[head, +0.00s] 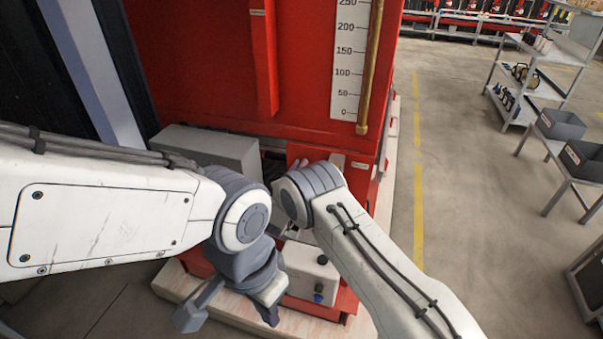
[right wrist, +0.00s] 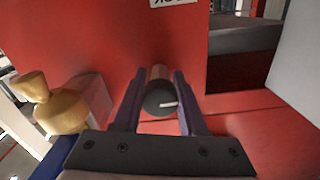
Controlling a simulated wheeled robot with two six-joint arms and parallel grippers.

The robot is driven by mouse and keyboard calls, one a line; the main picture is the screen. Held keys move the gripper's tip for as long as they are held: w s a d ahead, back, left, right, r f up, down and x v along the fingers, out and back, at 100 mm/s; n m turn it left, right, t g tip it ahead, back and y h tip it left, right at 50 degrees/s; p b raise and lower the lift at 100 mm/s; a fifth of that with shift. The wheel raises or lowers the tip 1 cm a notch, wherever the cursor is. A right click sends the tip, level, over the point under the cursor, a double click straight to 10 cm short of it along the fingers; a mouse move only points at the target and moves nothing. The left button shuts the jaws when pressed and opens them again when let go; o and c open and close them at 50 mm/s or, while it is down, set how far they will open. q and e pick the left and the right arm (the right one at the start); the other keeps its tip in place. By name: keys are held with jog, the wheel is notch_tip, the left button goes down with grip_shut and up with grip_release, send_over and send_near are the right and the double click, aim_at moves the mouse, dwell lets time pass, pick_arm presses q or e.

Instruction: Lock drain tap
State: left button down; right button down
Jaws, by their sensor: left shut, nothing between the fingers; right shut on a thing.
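In the right wrist view, my right gripper (right wrist: 160,78) is shut on a dark round knob (right wrist: 157,102) with a short white mark on its end face. The knob sits between the two fingers, in front of a red panel. A brass-coloured fitting (right wrist: 62,112) stands to the left of the gripper; I cannot tell if it is part of the drain tap. In the head view, my right wrist hides the knob. My left gripper (head: 270,315) is shut and empty, low in front of the red machine.
The red machine (head: 205,60) carries a level scale (head: 350,60) and a brass tube (head: 371,65). A grey box (head: 208,148) is beside my arms, and a pale box with dark knobs (head: 308,268) is below. Shelves (head: 535,80) and bins stand right, across open floor.

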jog(key=m+b, duration=0.3)
jog(key=b, duration=0.2)
jog(key=m+b, duration=0.3)
jog(key=b, duration=0.1)
jog(key=f+m+b, duration=0.1)
jog(key=m+b, duration=0.2)
jog(key=b, duration=0.2)
jog(key=shift+b, duration=0.3)
jog(key=m+b, duration=0.8)
jog(key=b, duration=0.6)
jog(key=shift+r, duration=0.2)
jog(key=shift+r+m+b, duration=0.25)
jog(key=shift+m+b, duration=0.55)
jog(key=shift+b, duration=0.3)
jog(key=shift+c, duration=2.3)
grip_release()
